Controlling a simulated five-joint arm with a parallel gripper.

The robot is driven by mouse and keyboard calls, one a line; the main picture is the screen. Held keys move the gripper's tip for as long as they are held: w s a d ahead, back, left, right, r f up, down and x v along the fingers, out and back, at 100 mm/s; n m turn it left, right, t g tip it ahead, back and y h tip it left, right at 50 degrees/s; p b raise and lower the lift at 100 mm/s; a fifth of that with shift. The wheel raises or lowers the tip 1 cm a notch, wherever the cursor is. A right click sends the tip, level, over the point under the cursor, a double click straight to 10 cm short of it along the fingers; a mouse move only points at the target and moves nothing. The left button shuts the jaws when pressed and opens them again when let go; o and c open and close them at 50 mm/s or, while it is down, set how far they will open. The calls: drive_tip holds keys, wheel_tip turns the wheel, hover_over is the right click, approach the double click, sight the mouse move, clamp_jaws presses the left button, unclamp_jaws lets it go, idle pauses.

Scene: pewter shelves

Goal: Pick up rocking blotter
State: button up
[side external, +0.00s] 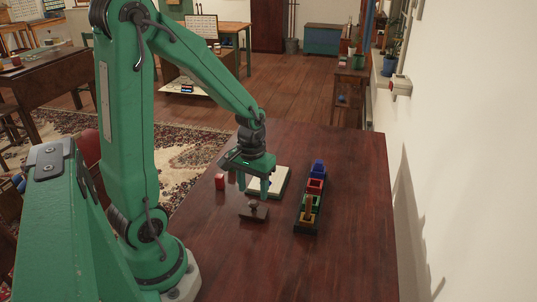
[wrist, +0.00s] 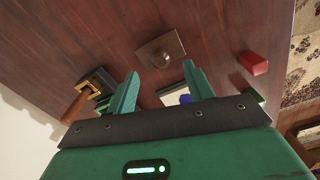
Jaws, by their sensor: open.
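The rocking blotter (side external: 256,214) appears to be the small dark brown piece with a round knob on top, resting on the red-brown table. It also shows in the wrist view (wrist: 162,53), beyond the fingertips, knob towards the camera. My gripper (side external: 266,189) is above the table, close to the blotter and a little behind it in the side view. In the wrist view its two green fingers (wrist: 160,80) are spread apart with nothing held between them. The blotter lies apart from the fingers.
A cream-topped pad (side external: 281,180) lies behind my gripper, with a blue thing (wrist: 185,99) at it. A red block (side external: 220,182) stands to the left. A dark tray (side external: 299,228) with coloured pieces stands right. The table (side external: 225,265) is clear in front.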

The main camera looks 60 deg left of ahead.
sight(254, 201)
drive_tip(key=shift+f, duration=0.3)
drive_tip(key=shift+f, duration=2.6)
drive_tip(key=shift+a, duration=0.1)
drive_tip(key=c, duration=1.1)
